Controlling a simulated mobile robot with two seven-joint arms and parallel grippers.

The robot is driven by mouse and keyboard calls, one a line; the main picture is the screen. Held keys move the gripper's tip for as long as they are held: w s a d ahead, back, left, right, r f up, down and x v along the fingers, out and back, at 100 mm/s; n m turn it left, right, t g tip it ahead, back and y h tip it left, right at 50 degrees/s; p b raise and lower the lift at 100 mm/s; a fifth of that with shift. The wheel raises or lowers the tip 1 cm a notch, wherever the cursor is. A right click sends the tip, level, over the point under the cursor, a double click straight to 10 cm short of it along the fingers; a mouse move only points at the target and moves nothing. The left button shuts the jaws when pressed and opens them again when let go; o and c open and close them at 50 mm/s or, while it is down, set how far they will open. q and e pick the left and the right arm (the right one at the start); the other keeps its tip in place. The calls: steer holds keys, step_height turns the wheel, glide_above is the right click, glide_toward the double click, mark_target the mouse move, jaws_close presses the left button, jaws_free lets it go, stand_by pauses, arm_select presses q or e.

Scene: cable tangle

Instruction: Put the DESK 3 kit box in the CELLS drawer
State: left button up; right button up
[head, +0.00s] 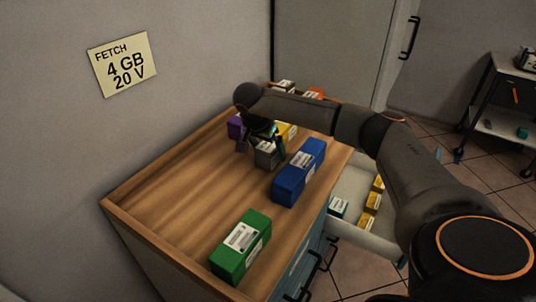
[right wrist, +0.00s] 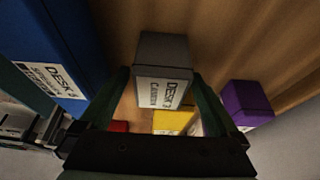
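The grey DESK 3 box (head: 266,158) stands on the wooden top of the cabinet. In the right wrist view the grey box (right wrist: 164,52) has a white label reading DESK 3, with a second line that is hard to read. My right gripper (head: 262,148) is over it, with one finger on each side. The fingers look apart, with a small gap to the box. No CELLS label is readable. My left gripper is not in view.
A blue box (head: 299,172) stands close to the right of the grey one. A purple box (head: 236,127), a yellow box (head: 288,131) and orange boxes stand behind. A green box (head: 241,246) is at the front. The left of the wooden top (head: 180,207) is clear.

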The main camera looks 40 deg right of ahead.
jaws_close()
stand_by(0.6)
steer(key=shift+r, duration=0.15)
steer(key=shift+r, duration=0.25)
step_height(320, 180, up, 2)
steer(key=shift+w+r, duration=0.1)
steer(key=s+a+r, duration=0.1)
steer(key=s+r, duration=0.9)
steer(key=s, duration=0.4)
steer(key=a+f+n+t+y+p, duration=0.1)
steer(key=a+n+y+p, duration=0.1)
steer(key=a+n, duration=0.5)
steer(key=s+a+f+n+t+y+p, duration=0.1)
steer(key=a+n+p, duration=0.3)
steer(key=a, duration=1.3)
steer(key=f+n+t+y, duration=0.1)
steer(key=n, duration=0.2)
steer(key=shift+n+p, duration=0.35)
steer(key=shift+n, duration=0.05)
